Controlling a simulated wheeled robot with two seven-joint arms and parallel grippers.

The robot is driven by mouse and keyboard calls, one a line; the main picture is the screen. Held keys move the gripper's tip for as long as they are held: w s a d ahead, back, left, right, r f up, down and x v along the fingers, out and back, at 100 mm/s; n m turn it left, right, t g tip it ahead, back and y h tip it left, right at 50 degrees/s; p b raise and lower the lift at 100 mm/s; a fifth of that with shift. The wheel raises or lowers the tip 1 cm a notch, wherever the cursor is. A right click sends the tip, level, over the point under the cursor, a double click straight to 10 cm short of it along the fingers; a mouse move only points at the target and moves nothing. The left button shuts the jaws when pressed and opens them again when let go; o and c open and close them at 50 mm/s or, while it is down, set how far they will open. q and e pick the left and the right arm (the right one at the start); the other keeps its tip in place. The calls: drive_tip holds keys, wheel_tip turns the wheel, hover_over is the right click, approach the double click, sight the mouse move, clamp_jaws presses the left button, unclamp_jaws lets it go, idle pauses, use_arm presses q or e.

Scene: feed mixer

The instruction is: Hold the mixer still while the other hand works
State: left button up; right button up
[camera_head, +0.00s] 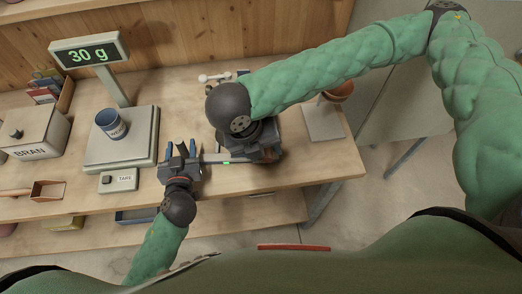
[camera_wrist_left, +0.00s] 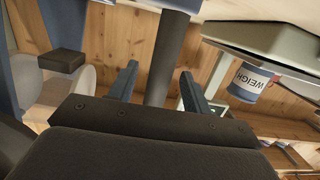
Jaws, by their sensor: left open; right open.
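The mixer appears to be the grey and dark machine (camera_head: 266,152) at the front right of the bench in the head view. My right wrist covers much of it, so its outline is unclear. My left gripper (camera_head: 181,149) is left of it, with its two blue fingers open and apart. In the left wrist view, a dark upright post (camera_wrist_left: 166,60) shows beyond and between the fingers of my left gripper (camera_wrist_left: 158,88); contact cannot be told. My right gripper (camera_head: 240,142) is over the machine, its fingertips largely hidden by my wrist.
A scale (camera_head: 121,145) with a "WEIGH" cup (camera_head: 111,124) and a "30 g" display (camera_head: 89,50) stands to the left. The bran bin (camera_head: 36,132) is far left; a terracotta pot (camera_head: 340,91) is right.

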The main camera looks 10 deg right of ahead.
use_arm(q)
drive_tip(key=shift+s+r, duration=0.1)
use_arm(e)
drive_tip(key=shift+w+d+r, duration=0.1)
drive_tip(key=shift+w+r, duration=0.05)
drive_tip(key=shift+r, duration=0.05)
use_arm(q)
drive_tip(key=s+r, duration=0.1)
drive_tip(key=s, duration=0.7)
drive_tip(key=shift+a, duration=0.3)
drive_tip(key=shift+s+r, duration=0.2)
